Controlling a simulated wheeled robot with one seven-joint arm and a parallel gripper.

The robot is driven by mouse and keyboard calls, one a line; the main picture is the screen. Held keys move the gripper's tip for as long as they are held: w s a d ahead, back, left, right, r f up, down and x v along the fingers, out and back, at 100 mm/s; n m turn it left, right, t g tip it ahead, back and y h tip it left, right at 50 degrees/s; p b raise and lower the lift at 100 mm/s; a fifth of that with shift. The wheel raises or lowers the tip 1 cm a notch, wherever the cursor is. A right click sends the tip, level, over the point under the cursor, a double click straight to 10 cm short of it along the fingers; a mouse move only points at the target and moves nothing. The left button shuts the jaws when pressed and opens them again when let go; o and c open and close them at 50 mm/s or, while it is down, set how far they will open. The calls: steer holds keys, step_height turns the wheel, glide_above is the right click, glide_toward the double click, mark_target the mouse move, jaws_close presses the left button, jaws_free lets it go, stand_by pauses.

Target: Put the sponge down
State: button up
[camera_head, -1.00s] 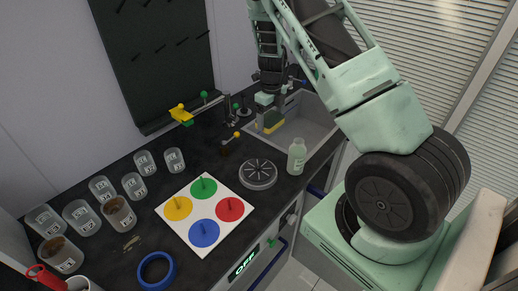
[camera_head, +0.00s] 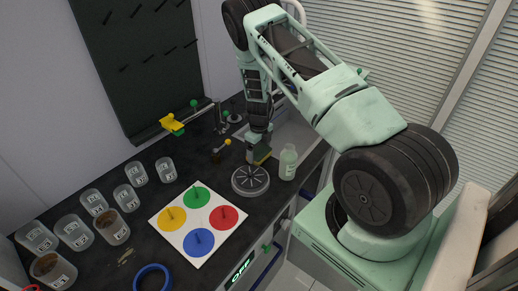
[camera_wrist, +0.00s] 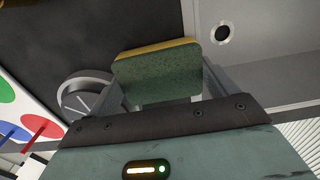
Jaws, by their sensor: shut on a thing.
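My gripper (camera_head: 259,151) is shut on the sponge (camera_wrist: 158,75), which has a dark green face and a yellow layer. In the head view the sponge (camera_head: 261,157) shows as a yellow edge below my gripper. It is held close to the far side of the round grey ribbed disc (camera_head: 250,180), between the disc and the sink. I cannot tell whether the sponge touches the counter. In the wrist view the disc (camera_wrist: 78,96) is to the left of the sponge.
A pale green bottle (camera_head: 287,163) stands just right of my gripper. The sink (camera_head: 292,132) is behind it, its drain (camera_wrist: 223,32) visible in the wrist view. A white board (camera_head: 180,245) with coloured discs, several labelled cups (camera_head: 112,227) and a blue ring (camera_head: 153,278) are to the left.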

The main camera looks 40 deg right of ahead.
mark_target(258, 152)
steer(key=shift+f, duration=0.25)
steer(key=o, duration=0.8)
step_height(258, 152, up, 12)
steer(key=b, duration=0.4)
steer(key=s+a+r+n+y, duration=0.1)
steer(key=s+a+r+n, duration=0.1)
steer(key=a+r+n, duration=0.5)
steer(key=s+a+n+y, duration=0.15)
steer(key=a+n, duration=0.35)
steer(key=a, duration=0.6)
steer(key=s+a+r+n, duration=0.35)
steer(key=a+n, duration=0.25)
steer(key=a, duration=0.4)
steer(key=s+a+r+n, duration=0.2)
steer(key=s+a+n, duration=0.1)
steer(key=s+n, duration=0.4)
steer(key=s+a+r+n+h, duration=0.1)
steer(key=s+a+n, duration=0.3)
steer(key=s+n, duration=0.4)
steer(key=s+a+r+n+h, duration=0.1)
steer(key=s+a+r+n, duration=0.2)
steer(key=s+n, duration=0.4)
steer(key=shift+s+a+r+n, duration=0.2)
steer(key=shift+a+n, duration=0.15)
steer(key=shift+n, duration=0.2)
steer(key=shift+s+a+r+n, duration=0.15)
steer(key=shift+a+n, duration=0.2)
steer(key=shift+n, duration=0.2)
